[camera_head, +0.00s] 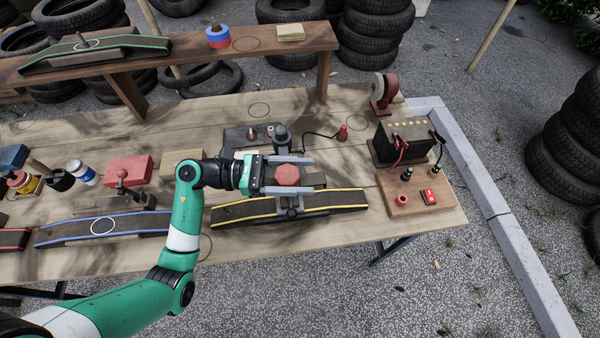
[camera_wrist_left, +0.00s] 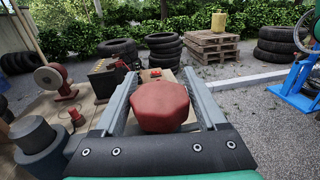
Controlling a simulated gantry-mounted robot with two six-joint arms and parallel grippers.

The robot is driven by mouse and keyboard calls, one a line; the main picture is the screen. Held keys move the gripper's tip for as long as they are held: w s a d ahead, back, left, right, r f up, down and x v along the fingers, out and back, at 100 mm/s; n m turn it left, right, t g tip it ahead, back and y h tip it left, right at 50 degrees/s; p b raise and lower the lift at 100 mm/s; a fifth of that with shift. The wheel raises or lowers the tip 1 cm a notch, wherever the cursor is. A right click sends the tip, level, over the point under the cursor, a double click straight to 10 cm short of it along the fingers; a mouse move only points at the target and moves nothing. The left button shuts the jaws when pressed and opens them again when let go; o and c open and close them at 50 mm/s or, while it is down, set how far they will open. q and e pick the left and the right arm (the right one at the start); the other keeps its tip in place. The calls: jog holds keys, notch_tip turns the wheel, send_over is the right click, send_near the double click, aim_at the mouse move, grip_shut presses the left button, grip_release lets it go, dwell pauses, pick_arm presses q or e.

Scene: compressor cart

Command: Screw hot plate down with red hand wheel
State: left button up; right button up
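The red hand wheel (camera_head: 286,175) is an eight-sided knob above a dark clamp on the yellow-edged belt (camera_head: 345,199) at the table's front. My left gripper (camera_head: 296,176) reaches in from the left with one grey finger on either side of the wheel. In the left wrist view the red wheel (camera_wrist_left: 160,106) nearly fills the space between the fingers. Whether they press on it cannot be told. The hot plate is mostly hidden under the wheel and my gripper; dark plate parts (camera_head: 264,168) show around it. My right gripper is not in view.
A dark cylinder (camera_head: 282,138) stands close behind my gripper, with a cable to a red plug (camera_head: 342,132). A battery (camera_head: 401,143) and a wooden switch board (camera_head: 413,203) stand to the right. A blue-edged belt (camera_head: 104,228) lies left. A raised shelf (camera_head: 180,50) spans the back.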

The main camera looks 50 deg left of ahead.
pick_arm(q)
jog(key=shift+o, duration=1.4)
jog(key=p+v, duration=0.1)
jog(key=v, duration=1)
jog(key=shift+s+a, duration=0.2)
jog(key=shift+r, duration=0.2)
